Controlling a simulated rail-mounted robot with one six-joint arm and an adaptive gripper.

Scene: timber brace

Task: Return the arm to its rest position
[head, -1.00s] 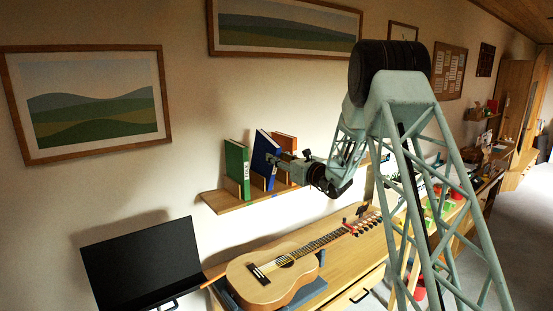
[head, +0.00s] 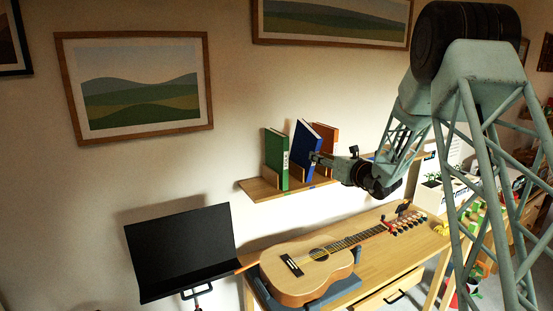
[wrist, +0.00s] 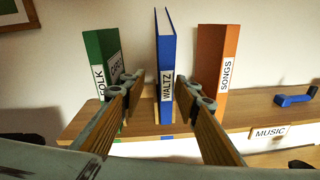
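In the wrist view, my gripper (wrist: 160,85) is open, with one finger on each side of the blue WALTZ book (wrist: 166,70) in the picture. Gaps show between the book and both fingers. The blue book stands on the wooden shelf (wrist: 255,117), between the green FOLK book (wrist: 104,50) and the orange SONGS book (wrist: 216,65). In the head view, my gripper (head: 322,158) is at the front of the blue book (head: 305,145), which looks tilted there. I cannot tell whether the fingertips overlap its spine. My arm is stretched out toward the shelf.
A guitar (head: 305,272) lies on a blue-grey support on the desk (head: 395,255) below the shelf. A black music stand (head: 180,252) is at left. A blue object (wrist: 297,98) lies on the shelf's right part. Framed pictures hang above.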

